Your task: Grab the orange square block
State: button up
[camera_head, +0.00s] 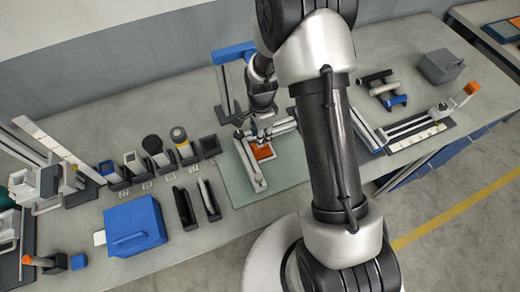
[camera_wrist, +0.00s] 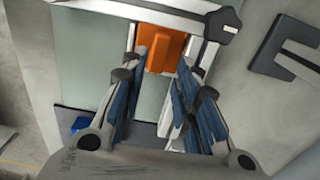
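The orange square block (camera_head: 263,153) lies on the pale green mat (camera_head: 290,178), beside a white and grey frame-like fixture (camera_head: 248,165). In the wrist view the orange block (camera_wrist: 160,42) is at the top centre, with a raised part on its face. My gripper (camera_wrist: 162,60) is open, its blue-padded fingers on either side of the block's lower part in the picture. I cannot tell whether the fingertips touch it. In the head view my gripper (camera_head: 262,128) is just behind the block and partly hidden by the fixture.
A blue stand (camera_head: 226,80) rises close behind my gripper. Small dark holders (camera_head: 185,152) and a blue box (camera_head: 134,228) are to the left. A long railed device (camera_head: 420,125) and a grey box (camera_head: 440,66) are to the right.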

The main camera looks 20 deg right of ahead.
jog(key=shift+s+a+f+b, duration=0.15)
jog(key=shift+f+b, duration=0.15)
jog(key=shift+f, duration=1.1)
jog(key=shift+a+f+b, duration=0.1)
jog(key=shift+f+b, duration=0.15)
jog(key=shift+f, duration=1.1)
grip_shut()
